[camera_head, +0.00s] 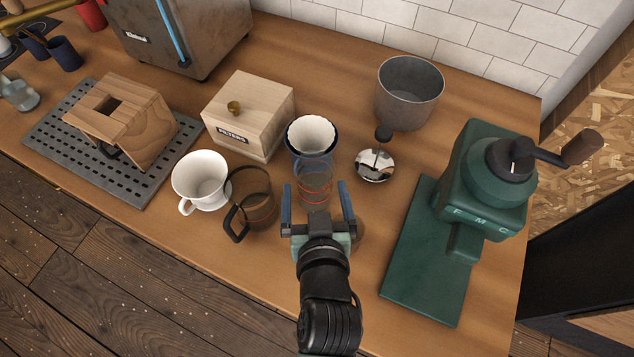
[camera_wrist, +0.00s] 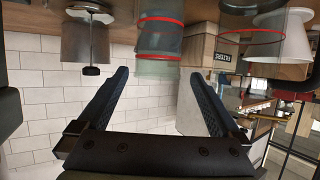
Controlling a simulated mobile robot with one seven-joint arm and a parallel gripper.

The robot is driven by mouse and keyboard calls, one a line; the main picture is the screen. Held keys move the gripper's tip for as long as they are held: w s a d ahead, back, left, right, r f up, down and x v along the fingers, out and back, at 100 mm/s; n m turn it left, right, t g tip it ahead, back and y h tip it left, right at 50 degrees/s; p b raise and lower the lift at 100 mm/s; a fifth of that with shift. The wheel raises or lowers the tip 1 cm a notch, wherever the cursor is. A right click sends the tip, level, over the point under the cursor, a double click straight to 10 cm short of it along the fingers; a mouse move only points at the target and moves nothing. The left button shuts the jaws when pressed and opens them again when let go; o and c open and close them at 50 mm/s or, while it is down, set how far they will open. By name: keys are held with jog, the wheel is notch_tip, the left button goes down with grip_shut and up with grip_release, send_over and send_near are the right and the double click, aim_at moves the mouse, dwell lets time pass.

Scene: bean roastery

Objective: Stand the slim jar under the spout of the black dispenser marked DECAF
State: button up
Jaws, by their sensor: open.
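A slim clear glass jar (camera_head: 314,187) with red bands stands on the wooden counter, directly ahead of my gripper (camera_head: 314,190). My gripper is open, with one blue finger to each side of the jar's picture outline. I cannot tell whether the jar is fully between the fingers. In the wrist view, which looks upside down, the banded jar (camera_wrist: 160,40) shows at the top, beyond the gap of my open gripper (camera_wrist: 160,85), and nothing is held. I see no black dispenser marked DECAF in either view.
Close left stands a glass carafe (camera_head: 258,190) with a black handle, then a white cup (camera_head: 203,180). A blue dripper with white filter (camera_head: 312,135) is right behind the jar. A FILTERS box (camera_head: 250,105), a grey metal hopper (camera_head: 408,95) and a green grinder (camera_head: 485,185) stand around.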

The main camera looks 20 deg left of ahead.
aim_at(314, 159)
jog(key=x, duration=0.3)
jog(key=shift+w+a, duration=0.15)
jog(key=shift+w, duration=0.05)
jog(key=shift+r+p+x, duration=0.15)
jog(key=shift+p+x, duration=0.25)
jog(key=shift+x, duration=0.9)
jog(key=shift+r+p+x, duration=0.1)
jog(key=shift+p+x, duration=0.3)
jog(key=shift+x, duration=0.95)
jog(key=shift+w, duration=0.15)
jog(key=shift+r, duration=0.1)
jog(key=c, duration=1.4)
